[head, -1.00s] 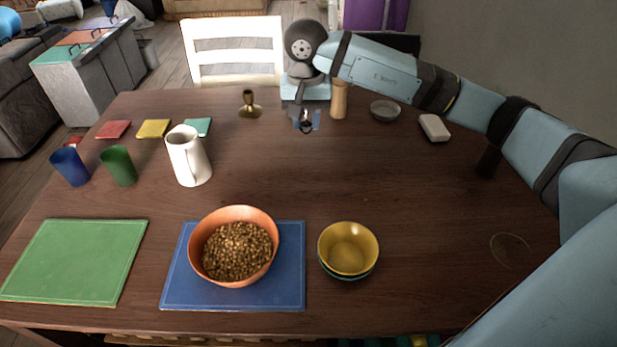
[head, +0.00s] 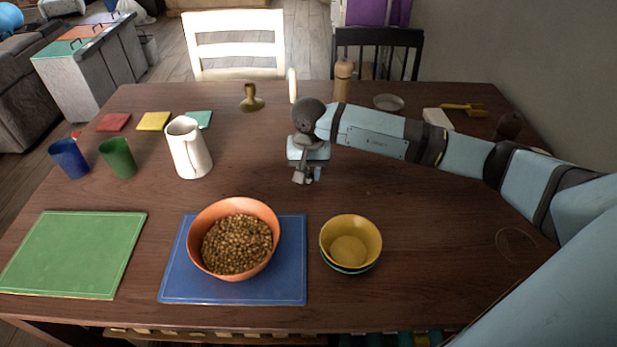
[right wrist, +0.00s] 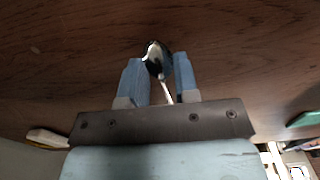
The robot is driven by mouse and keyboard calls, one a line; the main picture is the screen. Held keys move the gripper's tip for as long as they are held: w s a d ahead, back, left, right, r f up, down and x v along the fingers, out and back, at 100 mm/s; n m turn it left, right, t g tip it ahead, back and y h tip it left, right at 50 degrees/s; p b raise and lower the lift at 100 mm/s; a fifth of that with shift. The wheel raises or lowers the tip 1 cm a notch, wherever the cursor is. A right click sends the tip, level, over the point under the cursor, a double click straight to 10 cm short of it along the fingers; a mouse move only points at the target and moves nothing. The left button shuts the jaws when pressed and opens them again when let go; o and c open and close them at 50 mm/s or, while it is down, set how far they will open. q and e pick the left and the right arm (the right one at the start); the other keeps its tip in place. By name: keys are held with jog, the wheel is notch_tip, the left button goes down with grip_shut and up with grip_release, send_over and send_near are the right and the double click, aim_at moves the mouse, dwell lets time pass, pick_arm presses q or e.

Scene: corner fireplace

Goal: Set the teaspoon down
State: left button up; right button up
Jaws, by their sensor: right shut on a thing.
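The teaspoon (right wrist: 156,58) is silver and shiny, and it is held between the two blue fingers of my right gripper (right wrist: 160,80) in the right wrist view. Its bowl sticks out past the fingertips, with brown table wood behind it. In the head view my right gripper (head: 306,177) is over the middle of the wooden table (head: 430,205), behind the yellow bowl and right of the white pitcher. The spoon is small there and partly hidden by the gripper. I cannot tell whether it touches the table. My left gripper is not in view.
An orange bowl (head: 197,265) of brown pieces stands on a blue placemat (head: 285,285). A yellow bowl (head: 350,235) is right of it. A white pitcher (head: 188,150), green cup (head: 118,158) and blue cup (head: 69,158) stand left. The table is clear around my gripper.

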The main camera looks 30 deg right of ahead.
jog(key=shift+f, duration=1.05)
jog(key=shift+f+b, duration=0.25)
jog(key=shift+b, duration=0.05)
jog(key=o, duration=1)
jog(key=shift+c, duration=0.2)
jog(key=shift+r, duration=0.1)
